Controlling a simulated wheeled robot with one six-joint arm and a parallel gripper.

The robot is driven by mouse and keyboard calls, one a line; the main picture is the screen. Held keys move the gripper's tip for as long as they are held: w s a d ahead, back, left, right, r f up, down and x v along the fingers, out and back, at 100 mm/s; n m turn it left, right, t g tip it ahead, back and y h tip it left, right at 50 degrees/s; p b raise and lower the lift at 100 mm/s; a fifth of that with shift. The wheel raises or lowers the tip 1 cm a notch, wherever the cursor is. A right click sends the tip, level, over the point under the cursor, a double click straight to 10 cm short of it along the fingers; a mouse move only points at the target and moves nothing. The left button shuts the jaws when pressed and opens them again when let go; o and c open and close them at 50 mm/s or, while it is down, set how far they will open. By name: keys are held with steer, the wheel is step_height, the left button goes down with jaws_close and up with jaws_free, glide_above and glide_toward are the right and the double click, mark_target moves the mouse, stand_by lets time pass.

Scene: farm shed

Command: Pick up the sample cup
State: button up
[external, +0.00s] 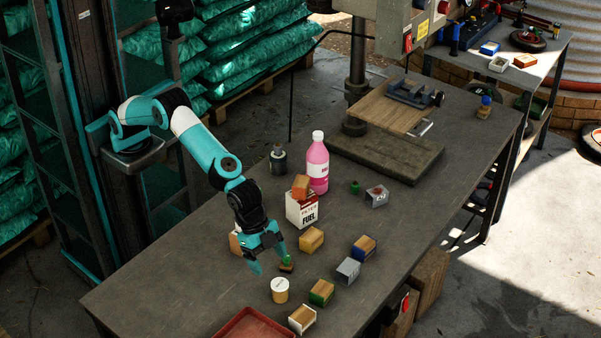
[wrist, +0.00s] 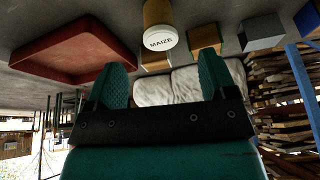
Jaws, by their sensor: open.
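The sample cup (external: 280,292) is a small yellow cup with a white lid, upright on the workbench (external: 190,290). In the wrist view the cup (wrist: 158,12) shows at the top, its lid marked "MAIZE", a little beyond my fingertips. My gripper (external: 269,258) is open above the bench, apart from the cup and on its far side in the external view. In the wrist view my gripper's two fingers (wrist: 162,75) stand wide apart with nothing held between them.
A red tray (external: 255,325) lies at the near edge, left in the wrist view (wrist: 75,45). A small green-topped item (external: 287,264) is beside my fingers. A fuel carton (external: 302,210) and pink bottle (external: 317,165) stand behind. The bench's left is clear.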

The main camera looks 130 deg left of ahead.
mark_target(276, 281)
steer(key=x, duration=0.9)
steer(key=shift+f, duration=0.25)
steer(key=shift+c, duration=0.4)
steer(key=c, duration=0.9)
